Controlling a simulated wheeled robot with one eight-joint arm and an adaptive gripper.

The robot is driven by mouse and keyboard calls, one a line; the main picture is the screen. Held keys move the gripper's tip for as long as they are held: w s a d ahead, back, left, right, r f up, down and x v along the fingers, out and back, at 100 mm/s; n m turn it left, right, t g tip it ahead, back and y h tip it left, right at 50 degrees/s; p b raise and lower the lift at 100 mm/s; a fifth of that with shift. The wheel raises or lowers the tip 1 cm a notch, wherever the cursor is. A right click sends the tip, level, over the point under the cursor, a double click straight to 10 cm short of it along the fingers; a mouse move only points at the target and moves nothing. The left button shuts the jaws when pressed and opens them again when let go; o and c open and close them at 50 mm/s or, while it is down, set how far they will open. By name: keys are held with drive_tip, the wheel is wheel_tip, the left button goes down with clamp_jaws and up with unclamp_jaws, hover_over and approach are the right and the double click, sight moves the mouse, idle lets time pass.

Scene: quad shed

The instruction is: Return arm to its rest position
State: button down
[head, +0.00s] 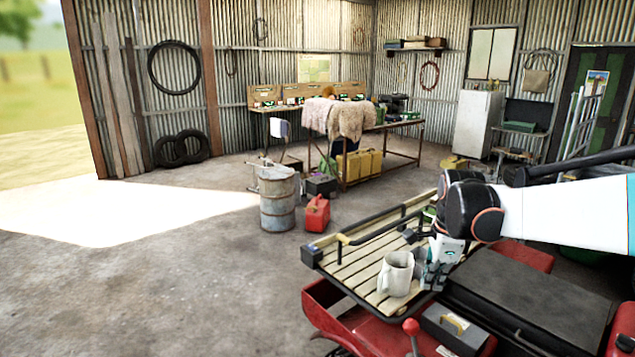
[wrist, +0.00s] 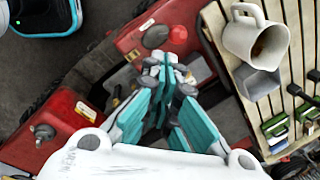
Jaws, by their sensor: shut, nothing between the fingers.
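My gripper (head: 433,277) is at the end of my white arm, which reaches in from the right in the head view. It is low beside the slatted wooden rack (head: 354,262) of a red quad bike. In the wrist view my gripper (wrist: 163,66) has its teal fingers brought together at the tips, with nothing between them. A white mug (head: 396,274) stands on the rack just left of my gripper in the head view. The mug (wrist: 256,36) is at the upper right in the wrist view, apart from the fingers.
The quad's black seat (head: 525,303) and a grey box (head: 453,328) lie below my arm. A small green-and-black item (wrist: 275,128) is on the rack. A red fuel can (head: 317,213) and a metal drum (head: 277,198) stand on the floor. The concrete floor at left is clear.

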drive_tip(key=s+a+n+t, duration=0.2)
drive_tip(key=s+a+n, duration=0.1)
drive_tip(key=s+n, duration=0.7)
drive_tip(key=s+a+n+t+b, duration=0.1)
drive_tip(key=s+a+n+t, duration=0.2)
drive_tip(key=s+n, duration=0.7)
drive_tip(key=s+a, duration=0.1)
drive_tip(key=s, duration=0.4)
drive_tip(key=shift+s+r, duration=0.15)
drive_tip(key=shift+s, duration=0.1)
drive_tip(key=shift+a, duration=0.1)
